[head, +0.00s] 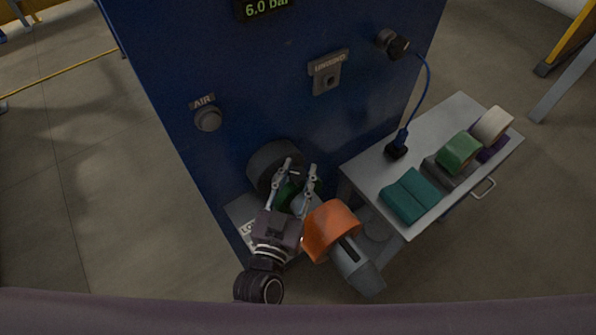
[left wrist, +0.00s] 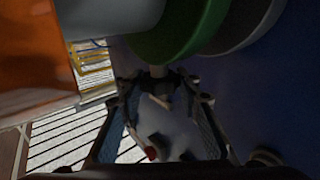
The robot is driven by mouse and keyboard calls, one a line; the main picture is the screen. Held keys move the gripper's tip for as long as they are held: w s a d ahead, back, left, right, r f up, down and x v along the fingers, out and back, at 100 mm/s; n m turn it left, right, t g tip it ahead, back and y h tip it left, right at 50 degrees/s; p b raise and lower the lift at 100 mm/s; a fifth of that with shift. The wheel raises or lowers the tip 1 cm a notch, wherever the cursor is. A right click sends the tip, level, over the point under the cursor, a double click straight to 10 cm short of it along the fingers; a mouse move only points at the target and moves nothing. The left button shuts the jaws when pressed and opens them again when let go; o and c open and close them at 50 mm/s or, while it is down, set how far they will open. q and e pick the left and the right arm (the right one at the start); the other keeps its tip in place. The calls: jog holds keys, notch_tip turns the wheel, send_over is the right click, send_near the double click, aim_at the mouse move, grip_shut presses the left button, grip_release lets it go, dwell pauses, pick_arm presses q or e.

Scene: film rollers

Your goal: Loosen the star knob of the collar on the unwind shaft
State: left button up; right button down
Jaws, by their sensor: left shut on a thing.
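The green collar (head: 288,193) sits on the grey unwind shaft in front of a dark round flange (head: 268,160). The collar (left wrist: 185,35) also shows at the top of the left wrist view, with the grey shaft (left wrist: 110,15) beside it. My left gripper (head: 299,170) reaches up to the collar from the front. The gripper is shut on the star knob there, whose head is mostly hidden by the fingers. My right gripper is in neither view.
An orange roll (head: 329,229) is on the shaft's outer part, close right of my left gripper. The blue cabinet (head: 245,85) stands behind. Floor at left is clear.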

pick_arm(q)
jog(key=shift+r, duration=0.1)
jog(key=o, duration=1.2)
jog(key=v, duration=1.2)
